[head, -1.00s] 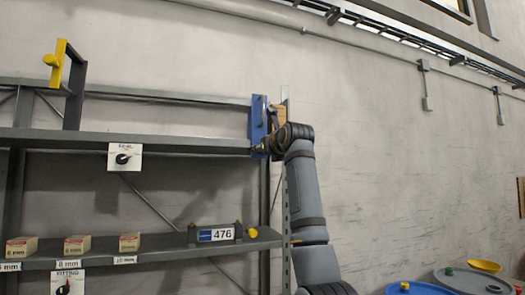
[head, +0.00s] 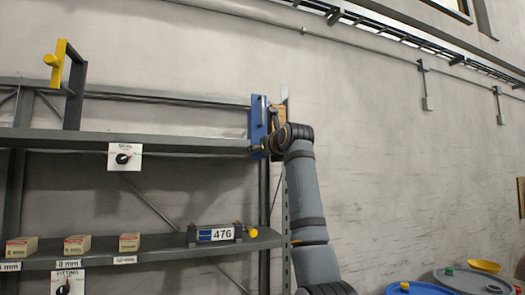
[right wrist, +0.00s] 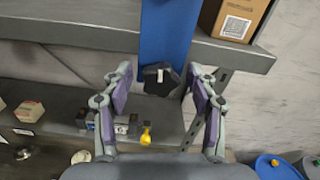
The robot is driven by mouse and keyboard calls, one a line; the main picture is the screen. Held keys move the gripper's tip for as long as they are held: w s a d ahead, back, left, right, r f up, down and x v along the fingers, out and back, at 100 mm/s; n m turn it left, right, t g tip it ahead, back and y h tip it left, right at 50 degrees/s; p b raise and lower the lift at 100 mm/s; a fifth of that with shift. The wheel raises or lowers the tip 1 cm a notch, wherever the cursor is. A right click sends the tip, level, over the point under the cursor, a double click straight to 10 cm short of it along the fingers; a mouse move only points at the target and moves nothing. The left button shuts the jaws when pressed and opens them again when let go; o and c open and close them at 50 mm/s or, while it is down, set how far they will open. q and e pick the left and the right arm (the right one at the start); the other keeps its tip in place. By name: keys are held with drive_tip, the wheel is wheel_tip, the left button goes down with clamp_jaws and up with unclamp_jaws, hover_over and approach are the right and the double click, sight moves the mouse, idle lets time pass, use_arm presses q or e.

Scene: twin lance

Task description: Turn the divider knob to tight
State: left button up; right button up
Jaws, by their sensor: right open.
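A dark, many-sided knob (right wrist: 163,79) with a white mark sits at the lower end of a blue upright panel (right wrist: 170,30) in the right wrist view. I take it for the divider knob; no tight marking is readable. The blue panel (head: 258,122) stands at the right end of the upper shelf in the head view. My right gripper (right wrist: 160,84) is open, with one finger on each side of the knob in the picture; I see no clear contact. In the head view, my right arm's wrist hides the knob and most of this gripper. My left gripper is not in view.
A cardboard box (right wrist: 236,19) stands right of the panel on the upper shelf (right wrist: 70,31). Two white dial plates (head: 124,157) (head: 68,282) hang from the shelves.

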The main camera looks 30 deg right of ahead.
drive_tip(key=v, duration=1.2)
drive_tip(key=shift+r, duration=0.1)
